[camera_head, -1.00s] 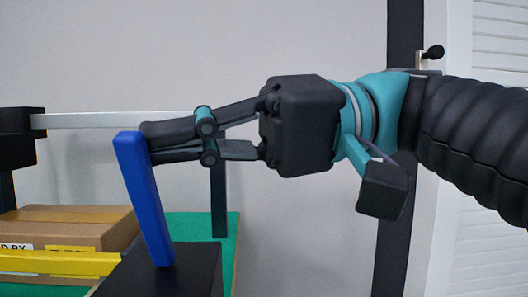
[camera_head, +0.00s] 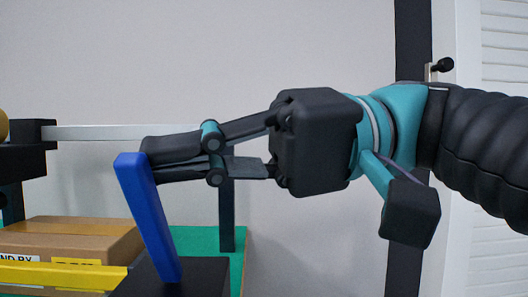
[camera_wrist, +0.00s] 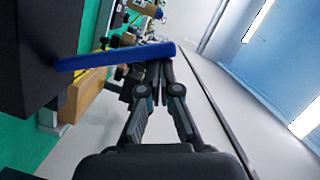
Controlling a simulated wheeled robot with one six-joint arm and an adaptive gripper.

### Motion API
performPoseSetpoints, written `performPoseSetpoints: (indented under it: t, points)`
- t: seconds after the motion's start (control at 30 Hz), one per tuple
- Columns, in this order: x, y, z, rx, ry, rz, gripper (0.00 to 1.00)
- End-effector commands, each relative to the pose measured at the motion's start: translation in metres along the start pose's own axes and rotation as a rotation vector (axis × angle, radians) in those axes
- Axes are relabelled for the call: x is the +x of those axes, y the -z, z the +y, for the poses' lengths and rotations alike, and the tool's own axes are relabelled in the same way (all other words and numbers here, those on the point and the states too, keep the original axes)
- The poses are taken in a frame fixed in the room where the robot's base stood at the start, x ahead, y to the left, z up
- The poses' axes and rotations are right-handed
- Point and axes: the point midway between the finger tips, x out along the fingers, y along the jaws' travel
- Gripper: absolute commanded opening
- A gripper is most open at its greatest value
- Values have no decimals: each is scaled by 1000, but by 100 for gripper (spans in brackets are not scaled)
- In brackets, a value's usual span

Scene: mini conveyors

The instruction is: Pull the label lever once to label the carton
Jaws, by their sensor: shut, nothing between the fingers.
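The blue label lever (camera_head: 150,215) rises from a black base block (camera_head: 175,280) and leans to the left in the head view. The lever also shows in the wrist view (camera_wrist: 115,58), lying across the front of the fingertips. My gripper (camera_head: 146,160) is shut with nothing between its fingers. Its fingertips are against or very close to the right side of the lever's upper end; exact contact cannot be told. In the wrist view the closed fingertips (camera_wrist: 158,68) meet just at the lever. A brown carton (camera_head: 85,227) with tape and a partly visible white label lies at lower left.
A yellow rail (camera_head: 60,276) runs in front of the carton. A green surface (camera_head: 200,238) lies beneath and behind. A dark post (camera_head: 227,215) and a pale horizontal bar (camera_head: 110,132) stand behind the lever. Free space lies under my arm to the right.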

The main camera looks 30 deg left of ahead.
Motion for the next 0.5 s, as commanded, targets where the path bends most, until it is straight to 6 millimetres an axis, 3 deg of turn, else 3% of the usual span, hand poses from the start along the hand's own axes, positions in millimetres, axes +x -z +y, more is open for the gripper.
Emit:
performPoseSetpoints:
  t: [0.27, 0.5]
  points:
    - [-8, 39, -10, 4, -3, 10, 0]
    - [-50, 34, -7, 3, -4, 13, 0]
